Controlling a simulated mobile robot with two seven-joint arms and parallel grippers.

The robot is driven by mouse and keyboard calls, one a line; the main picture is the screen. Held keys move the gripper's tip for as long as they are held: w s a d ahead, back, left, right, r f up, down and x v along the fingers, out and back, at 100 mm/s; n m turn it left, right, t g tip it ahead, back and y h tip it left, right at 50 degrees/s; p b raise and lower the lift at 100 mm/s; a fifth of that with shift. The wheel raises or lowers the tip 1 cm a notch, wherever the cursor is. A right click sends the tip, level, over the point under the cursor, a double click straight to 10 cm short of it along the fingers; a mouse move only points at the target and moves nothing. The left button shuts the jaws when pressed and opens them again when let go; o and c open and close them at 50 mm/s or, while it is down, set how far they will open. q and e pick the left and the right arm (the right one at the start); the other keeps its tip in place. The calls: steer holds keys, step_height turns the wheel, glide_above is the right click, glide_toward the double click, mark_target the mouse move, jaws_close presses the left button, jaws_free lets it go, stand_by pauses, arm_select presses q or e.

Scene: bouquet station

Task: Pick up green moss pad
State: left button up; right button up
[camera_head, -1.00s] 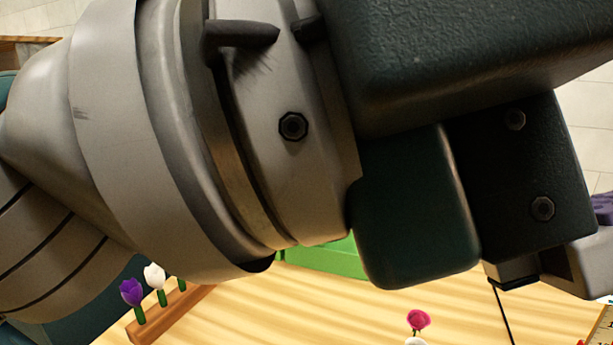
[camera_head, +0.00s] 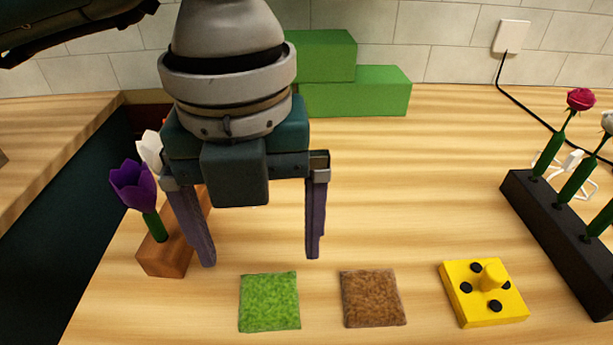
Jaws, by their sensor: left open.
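The green moss pad (camera_head: 269,302) is a flat, square, bright green piece lying on the wooden table in the lower middle of the head view. My left gripper (camera_head: 261,262) points down, with its two purple fingers spread wide and nothing between them. Its fingertips appear behind and above the pad in the picture, one to the left of the pad and one above its right side. They look apart from the pad. My right gripper does not show.
A brown square pad (camera_head: 374,298) lies right of the moss pad, then a yellow block with a knob (camera_head: 484,293). A brown wooden holder (camera_head: 166,259) with purple and white tulips stands close by the left finger. A black flower rack (camera_head: 563,245) is at right; green blocks (camera_head: 355,91) stand behind.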

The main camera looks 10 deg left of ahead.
mark_target(268, 284)
arm_select(q)
steer(key=shift+d+f, duration=0.1)
steer(key=shift+f, duration=0.85)
steer(key=f, duration=0.5)
steer(key=shift+w+f, duration=0.15)
steer(key=shift+w, duration=0.05)
steer(key=shift+c, duration=0.2)
steer(key=c, duration=1.2)
